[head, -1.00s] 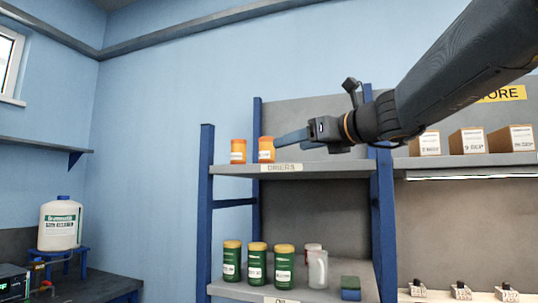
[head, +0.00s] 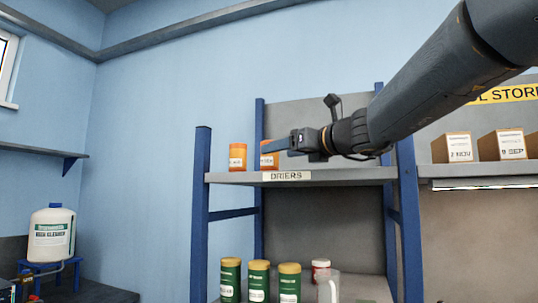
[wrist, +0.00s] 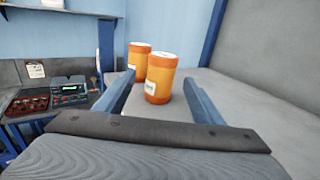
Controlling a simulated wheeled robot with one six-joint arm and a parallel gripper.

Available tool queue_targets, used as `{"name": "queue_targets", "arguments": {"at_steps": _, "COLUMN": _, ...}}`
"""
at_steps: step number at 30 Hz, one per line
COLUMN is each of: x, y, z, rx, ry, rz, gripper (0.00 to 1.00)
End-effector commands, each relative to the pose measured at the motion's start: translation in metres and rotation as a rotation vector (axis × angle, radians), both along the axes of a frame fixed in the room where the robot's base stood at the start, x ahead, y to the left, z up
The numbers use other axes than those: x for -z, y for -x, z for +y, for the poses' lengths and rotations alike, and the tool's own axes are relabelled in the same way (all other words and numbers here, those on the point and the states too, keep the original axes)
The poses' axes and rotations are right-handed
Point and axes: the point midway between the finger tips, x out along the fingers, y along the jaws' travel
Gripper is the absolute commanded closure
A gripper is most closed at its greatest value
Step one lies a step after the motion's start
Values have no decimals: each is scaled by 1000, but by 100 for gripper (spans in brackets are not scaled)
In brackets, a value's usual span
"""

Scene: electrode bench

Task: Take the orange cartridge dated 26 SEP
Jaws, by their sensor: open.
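Two orange cartridges with pale labels stand upright on the upper shelf marked DRIERS (head: 222,177). The left cartridge (head: 237,160) is in clear view; the right cartridge (head: 268,160) is partly hidden by my gripper (head: 275,146). I cannot read the date on either label. In the wrist view my gripper (wrist: 158,78) is open, its two blue fingers spread. The nearer cartridge (wrist: 161,78) shows between the fingertips, with a gap on each side. The farther cartridge (wrist: 138,60) stands behind it to the left, close to the left fingertip in the picture.
Blue shelf posts (head: 201,215) flank the shelf. Several green jars (head: 258,282) stand on the shelf below, with a clear jug (head: 328,288) beside them. Cardboard boxes (head: 459,149) stand on the right shelf. A white bottle (head: 51,236) is at the far left.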

Motion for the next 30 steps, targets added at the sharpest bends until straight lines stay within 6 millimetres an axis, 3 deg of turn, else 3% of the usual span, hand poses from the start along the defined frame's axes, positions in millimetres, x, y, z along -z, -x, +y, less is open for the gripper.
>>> {"name": "queue_targets", "arguments": {"at_steps": 8, "x": 1, "y": -16, "z": 13, "rx": -2, "ry": 0, "rz": 1, "gripper": 38}}
{"name": "queue_targets", "arguments": {"at_steps": 18, "x": 7, "y": -49, "z": 39, "rx": -4, "ry": 0, "rz": 0, "gripper": 38}}
{"name": "queue_targets", "arguments": {"at_steps": 27, "x": 9, "y": -53, "z": 42, "rx": -4, "ry": 0, "rz": 0, "gripper": 38}}
{"name": "queue_targets", "arguments": {"at_steps": 30, "x": 9, "y": -53, "z": 41, "rx": -4, "ry": 0, "rz": 0, "gripper": 55}}
